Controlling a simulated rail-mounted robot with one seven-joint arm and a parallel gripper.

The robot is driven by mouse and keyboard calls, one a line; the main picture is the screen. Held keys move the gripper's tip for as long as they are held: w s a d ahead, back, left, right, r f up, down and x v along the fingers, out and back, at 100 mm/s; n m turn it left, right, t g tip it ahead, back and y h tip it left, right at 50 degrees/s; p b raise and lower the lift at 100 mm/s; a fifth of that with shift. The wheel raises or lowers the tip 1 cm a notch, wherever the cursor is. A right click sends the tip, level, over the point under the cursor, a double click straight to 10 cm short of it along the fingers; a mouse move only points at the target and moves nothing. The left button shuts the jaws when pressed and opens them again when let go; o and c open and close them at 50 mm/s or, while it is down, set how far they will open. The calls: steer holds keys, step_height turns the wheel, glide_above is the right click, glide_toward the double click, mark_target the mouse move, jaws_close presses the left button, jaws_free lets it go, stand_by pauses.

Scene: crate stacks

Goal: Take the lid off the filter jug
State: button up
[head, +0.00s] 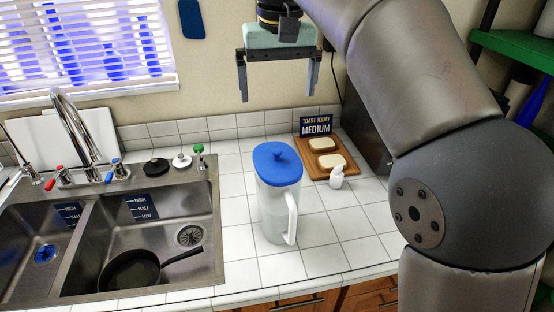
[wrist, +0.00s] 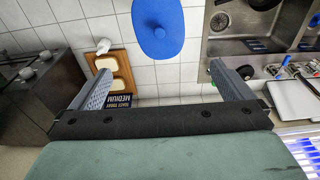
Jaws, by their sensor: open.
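The filter jug (head: 272,215) stands upright on the white tiled counter, right of the sink. It is a clear, whitish jug with a handle on its right side. Its blue lid (head: 277,163) sits on top and has a small knob in the middle. In the wrist view the blue lid (wrist: 158,28) shows at the top, beyond the fingers, and hides most of the jug. My gripper (head: 279,92) is open and empty, above and behind the jug, with its fingers pointing down. In the wrist view the open gripper (wrist: 161,84) has nothing between its fingers.
A wooden board (head: 345,164) with bread slices and a dark "Toast today medium" sign (head: 317,125) lie behind and right of the jug. A small white bottle (head: 336,177) stands near. The double sink (head: 110,270) holds a black pan (head: 130,270). Counter tiles right of the jug are clear.

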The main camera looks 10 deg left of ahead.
glide_above(277, 150)
step_height(277, 150, down, 11)
steer(key=shift+s+d+r+b, duration=0.15)
steer(key=shift+r+b, duration=0.05)
steer(key=shift+b, duration=0.15)
steer(key=shift+f+p, duration=0.3)
steer(key=shift+f, duration=2.45)
steer(key=shift+c, duration=0.3)
steer(key=c, duration=0.6)
